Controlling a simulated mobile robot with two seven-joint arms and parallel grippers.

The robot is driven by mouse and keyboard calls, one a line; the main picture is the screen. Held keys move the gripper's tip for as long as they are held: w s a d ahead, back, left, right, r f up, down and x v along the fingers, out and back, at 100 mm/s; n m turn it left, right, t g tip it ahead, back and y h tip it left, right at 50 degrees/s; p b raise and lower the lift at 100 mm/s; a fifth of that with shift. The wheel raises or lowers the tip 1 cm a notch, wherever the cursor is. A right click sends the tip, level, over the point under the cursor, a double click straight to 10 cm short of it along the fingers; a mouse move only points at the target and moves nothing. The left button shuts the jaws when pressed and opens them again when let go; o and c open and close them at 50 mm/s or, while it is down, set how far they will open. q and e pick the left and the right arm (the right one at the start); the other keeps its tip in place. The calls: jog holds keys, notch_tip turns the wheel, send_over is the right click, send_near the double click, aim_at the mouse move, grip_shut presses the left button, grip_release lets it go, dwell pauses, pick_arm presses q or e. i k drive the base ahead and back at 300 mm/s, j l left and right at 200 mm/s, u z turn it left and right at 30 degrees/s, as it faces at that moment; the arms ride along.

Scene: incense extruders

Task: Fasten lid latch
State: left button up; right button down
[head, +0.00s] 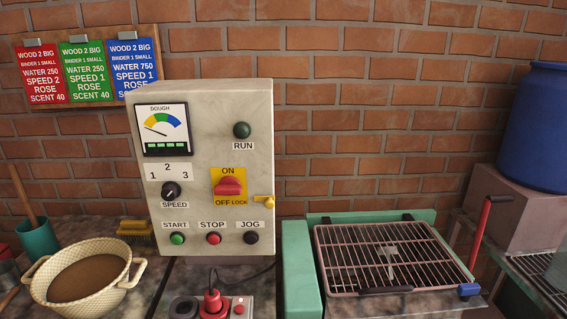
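The lid is a barred metal grille (345,262) with a pinkish frame. It lies roughly flat over the green machine (300,268) at the lower right. A dark handle (386,291) runs along its front edge. A small blue piece (469,290) sits at the lid's front right corner and looks like the latch. I cannot tell whether it is fastened. A pale metal part shows below the bars. Neither of my grippers is in view.
A grey control box (205,130) stands left of the machine, with a yellow lock tab (264,201). A woven bowl (55,296) stands at left. A blue barrel (535,130) stands at right.

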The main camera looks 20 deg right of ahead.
aim_at(465, 292)
jog(key=z, duration=1.95)
